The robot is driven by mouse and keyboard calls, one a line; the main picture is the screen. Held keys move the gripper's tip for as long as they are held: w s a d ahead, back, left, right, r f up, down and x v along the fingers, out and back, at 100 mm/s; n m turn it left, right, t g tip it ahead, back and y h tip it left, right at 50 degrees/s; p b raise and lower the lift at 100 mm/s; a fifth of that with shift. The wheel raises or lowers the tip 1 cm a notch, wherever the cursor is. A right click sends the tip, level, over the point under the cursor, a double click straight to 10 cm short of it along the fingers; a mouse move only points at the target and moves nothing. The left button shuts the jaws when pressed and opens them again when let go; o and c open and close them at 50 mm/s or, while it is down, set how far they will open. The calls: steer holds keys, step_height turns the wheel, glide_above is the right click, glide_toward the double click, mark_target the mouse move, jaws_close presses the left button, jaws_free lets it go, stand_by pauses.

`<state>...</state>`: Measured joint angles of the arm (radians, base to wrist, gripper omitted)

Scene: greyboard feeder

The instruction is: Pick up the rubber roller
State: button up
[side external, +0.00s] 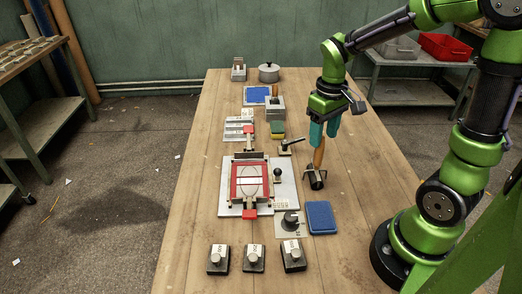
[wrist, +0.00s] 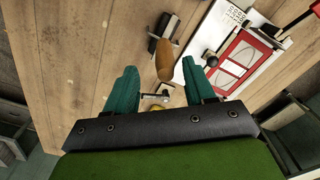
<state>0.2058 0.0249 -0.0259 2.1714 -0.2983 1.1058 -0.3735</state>
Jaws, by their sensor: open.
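The rubber roller has a wooden handle (side external: 319,153) and a dark roller head (side external: 315,181). It rests on the wooden table, right of the red-framed board. In the wrist view the tan handle (wrist: 166,60) points toward my gripper, with the dark head (wrist: 165,27) beyond it. My gripper (side external: 324,136) is open and empty, its green fingers pointing down near the far end of the handle. In the wrist view the handle's near end shows between the fingertips of my gripper (wrist: 160,68); I cannot tell its height below them.
The red-framed board (side external: 267,184) lies left of the roller. A blue pad (side external: 321,217) and a black knob on a plate (side external: 290,222) sit nearer the camera. A small black-handled lever (side external: 290,144) stands close left of my gripper. The table's right side is clear.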

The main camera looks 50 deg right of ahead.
glide_above(316, 169)
steer(key=d, duration=0.1)
steer(key=f, duration=0.4)
steer(key=shift+w+f, duration=0.2)
steer(key=shift+f, duration=0.05)
jaws_close()
